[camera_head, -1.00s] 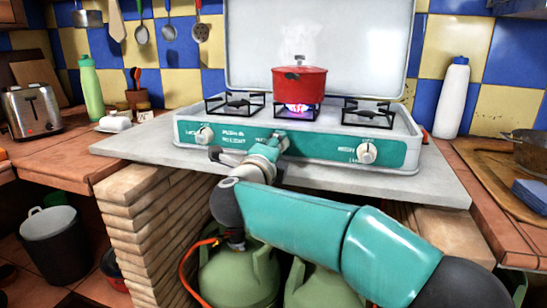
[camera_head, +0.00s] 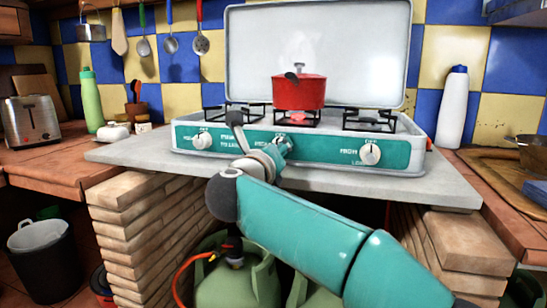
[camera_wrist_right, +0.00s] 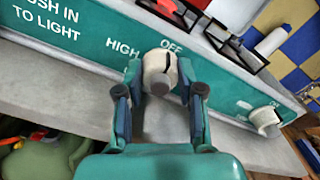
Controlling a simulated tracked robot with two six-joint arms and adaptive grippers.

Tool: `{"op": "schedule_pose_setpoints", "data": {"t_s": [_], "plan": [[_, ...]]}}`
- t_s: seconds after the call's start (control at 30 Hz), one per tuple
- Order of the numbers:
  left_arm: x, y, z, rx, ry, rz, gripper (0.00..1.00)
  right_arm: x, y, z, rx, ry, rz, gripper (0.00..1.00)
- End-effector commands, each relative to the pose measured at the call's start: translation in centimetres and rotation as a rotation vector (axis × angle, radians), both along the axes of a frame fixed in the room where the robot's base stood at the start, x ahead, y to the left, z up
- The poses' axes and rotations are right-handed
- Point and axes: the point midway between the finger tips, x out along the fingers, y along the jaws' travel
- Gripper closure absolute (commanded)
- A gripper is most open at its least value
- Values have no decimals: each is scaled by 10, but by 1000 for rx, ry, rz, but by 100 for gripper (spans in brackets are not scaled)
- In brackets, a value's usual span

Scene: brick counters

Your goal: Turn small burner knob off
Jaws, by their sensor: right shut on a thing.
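The stove (camera_head: 189,137) is white with a teal front panel and three white knobs. The middle knob (camera_wrist_right: 158,75) sits between the fingers of my right gripper (camera_wrist_right: 161,82), which is shut on it. Its dark mark points up toward the OFF label in the right wrist view. In the head view the same knob (camera_head: 283,145) is partly hidden by my right gripper (camera_head: 272,147). The left knob (camera_head: 202,140) and right knob (camera_head: 370,154) are free. My left gripper is out of view.
The raised white lid (camera_head: 318,50) stands behind the burners. Gas bottles (camera_head: 235,280) sit below the grey counter slab (camera_head: 130,152). A white bottle (camera_head: 452,108) stands to the right and a toaster (camera_head: 30,121) to the left.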

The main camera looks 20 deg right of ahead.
Motion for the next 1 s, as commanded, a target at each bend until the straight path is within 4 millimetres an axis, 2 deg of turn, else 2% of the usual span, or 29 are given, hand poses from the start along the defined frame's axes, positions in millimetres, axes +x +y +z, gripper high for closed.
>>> {"op": "schedule_pose_setpoints", "data": {"t_s": [0.03, 0.73, 0.77, 0.9, 1.0], "plan": [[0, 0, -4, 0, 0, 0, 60, 1, 2, -9, 20, 3, 1, 97], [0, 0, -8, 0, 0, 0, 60, 2, 3, -8, 86, -40, 2, 97], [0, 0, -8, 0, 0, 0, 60, 2, 3, -9, 86, -40, 2, 58], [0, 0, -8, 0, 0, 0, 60, 2, 3, -7, 86, -43, 2, 38], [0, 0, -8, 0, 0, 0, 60, 1, 2, -5, 86, -46, 2, 38]]}}
